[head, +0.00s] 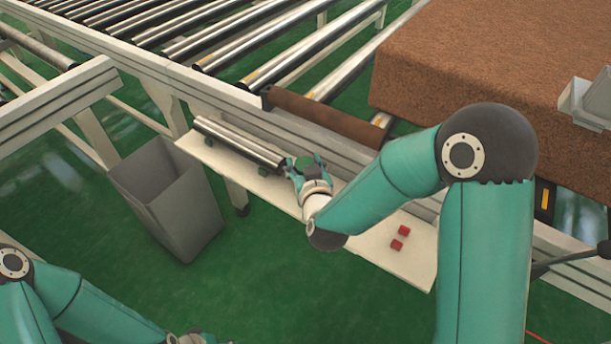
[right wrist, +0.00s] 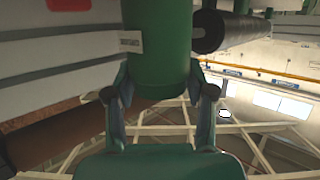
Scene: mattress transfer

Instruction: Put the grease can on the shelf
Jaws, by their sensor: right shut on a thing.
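The green grease can (right wrist: 158,45) is between the fingers of my right gripper (right wrist: 161,98) in the right wrist view. In the head view only its green top (head: 306,162) shows, at my right gripper (head: 302,171), which is shut on it. The can is over the white shelf (head: 372,251), beside a metal roller; I cannot tell whether its base touches the shelf. My left gripper (head: 200,339) is only partly in view at the bottom edge, and its fingers are cut off.
A metal roller (head: 240,142) lies on the shelf's left part. Red small blocks (head: 400,238) lie on its right part. A grey bin (head: 168,195) stands left of the shelf. The roller conveyor (head: 215,50) and a large brown block (head: 480,65) are behind.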

